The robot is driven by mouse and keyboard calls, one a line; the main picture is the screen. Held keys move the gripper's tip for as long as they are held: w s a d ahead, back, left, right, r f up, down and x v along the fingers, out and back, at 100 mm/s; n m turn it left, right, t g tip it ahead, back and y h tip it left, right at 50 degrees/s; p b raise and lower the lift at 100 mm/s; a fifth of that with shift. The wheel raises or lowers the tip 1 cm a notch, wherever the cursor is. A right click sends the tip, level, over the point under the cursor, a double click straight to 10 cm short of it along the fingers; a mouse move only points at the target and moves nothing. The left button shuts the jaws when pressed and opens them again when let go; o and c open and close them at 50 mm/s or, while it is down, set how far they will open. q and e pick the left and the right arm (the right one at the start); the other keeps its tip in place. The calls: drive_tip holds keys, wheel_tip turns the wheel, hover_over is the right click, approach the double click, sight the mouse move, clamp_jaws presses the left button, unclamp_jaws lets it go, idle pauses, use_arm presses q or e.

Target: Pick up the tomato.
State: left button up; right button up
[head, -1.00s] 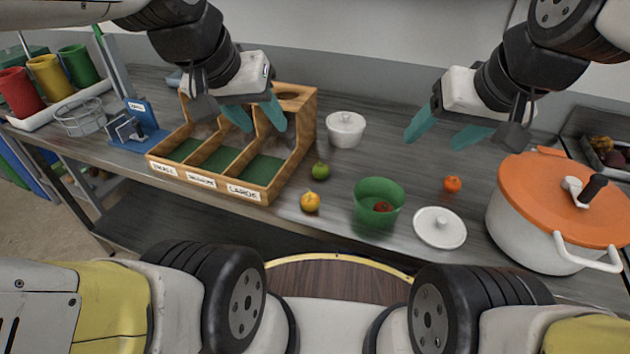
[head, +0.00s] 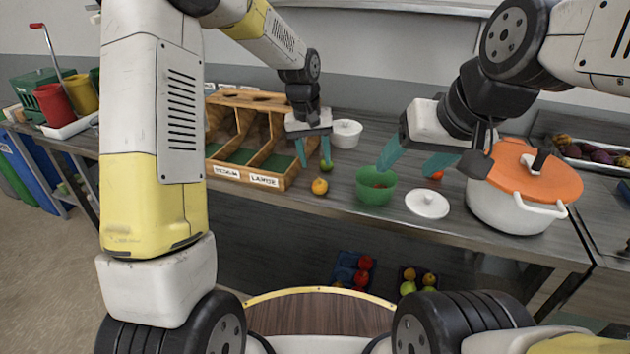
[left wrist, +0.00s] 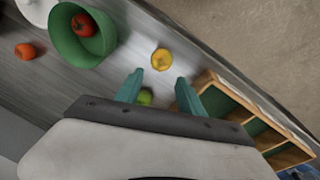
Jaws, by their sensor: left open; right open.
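A red tomato (left wrist: 84,25) with a green stem sits inside the green bowl (left wrist: 75,52) in the left wrist view. In the head view only a little of the tomato (head: 379,185) shows over the rim of the bowl (head: 374,197). My left gripper (head: 315,164) is open, left of the bowl, with its fingers pointing down near a green fruit (head: 328,166). In the left wrist view the open fingers (left wrist: 158,80) partly hide that fruit (left wrist: 145,97). My right gripper (head: 405,170) is open and empty above and right of the bowl.
A yellow fruit (head: 320,187) lies near the front edge. A wooden sorter (head: 285,180) stands left. A lidded white dish (head: 346,134) is behind.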

sight(319, 182)
use_arm(q)
drive_tip(key=f, duration=0.5)
drive_tip(key=d+f, duration=0.1)
drive_tip(key=f, duration=0.2)
clamp_jaws()
